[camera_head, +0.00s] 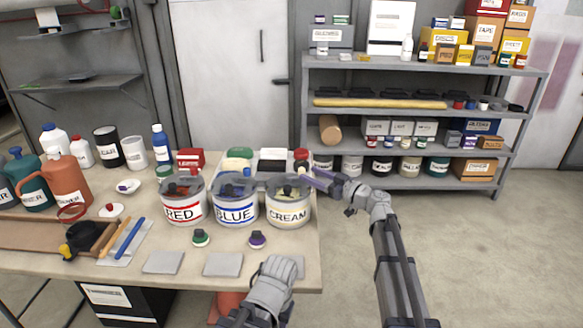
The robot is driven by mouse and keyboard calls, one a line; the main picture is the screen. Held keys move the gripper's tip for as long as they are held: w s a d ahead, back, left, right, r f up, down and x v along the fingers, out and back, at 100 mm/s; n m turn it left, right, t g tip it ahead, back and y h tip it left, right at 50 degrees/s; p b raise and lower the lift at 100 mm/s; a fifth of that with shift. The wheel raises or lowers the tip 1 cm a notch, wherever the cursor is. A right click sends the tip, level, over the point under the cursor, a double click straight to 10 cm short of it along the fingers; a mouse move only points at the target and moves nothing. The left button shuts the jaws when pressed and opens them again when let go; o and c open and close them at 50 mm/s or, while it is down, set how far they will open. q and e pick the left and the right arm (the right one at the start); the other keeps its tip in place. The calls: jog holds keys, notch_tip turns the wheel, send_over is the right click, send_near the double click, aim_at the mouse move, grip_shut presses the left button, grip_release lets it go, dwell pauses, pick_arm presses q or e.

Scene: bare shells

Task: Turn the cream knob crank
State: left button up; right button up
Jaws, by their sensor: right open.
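The cream can (288,212), labelled CREAM, stands at the right end of a row of three white cans on the bench. A small dark knob (287,190) shows at its open top; the crank's shape is too small to make out. My right gripper (312,178) reaches in from the right to just beside and above the can's rim. It is open; I cannot tell whether it touches the knob or crank.
The red can (184,210) and blue can (236,211) stand left of the cream can. Bottles, tools and a wooden tray fill the bench's left. A loaded shelf (420,145) stands behind; right floor is clear.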

jog(key=x, duration=0.7)
jog(key=shift+w+a, duration=0.25)
jog(key=shift+a, duration=0.1)
grip_shut()
